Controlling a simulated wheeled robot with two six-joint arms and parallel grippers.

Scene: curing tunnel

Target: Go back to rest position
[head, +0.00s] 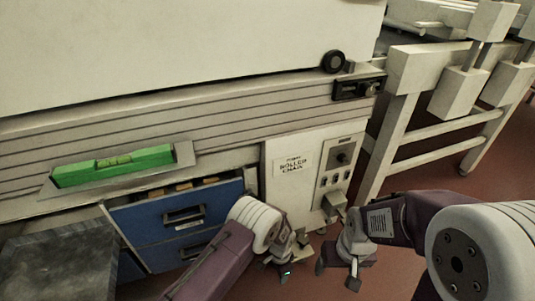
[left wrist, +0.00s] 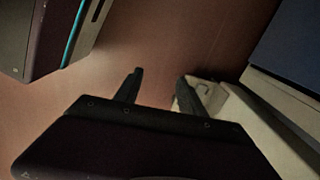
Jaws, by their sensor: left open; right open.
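My right gripper (head: 337,277) is open and empty at the lower middle right of the head view, over the reddish floor. My left gripper (head: 287,264) is to its left, low in front of the white cabinet, partly hidden by its own wrist. In the left wrist view my left gripper (left wrist: 160,84) shows two dark fingers spread apart, with nothing between them and the floor behind. The two grippers are close together but apart in the head view.
A blue drawer unit (head: 157,219) has its top drawer partly pulled out, with brownish items inside. A green spirit level (head: 112,165) lies on the machine's ledge. A roller chain control panel (head: 341,165) stands behind my grippers. A white frame (head: 401,125) is at right; floor (head: 420,171) shows beneath.

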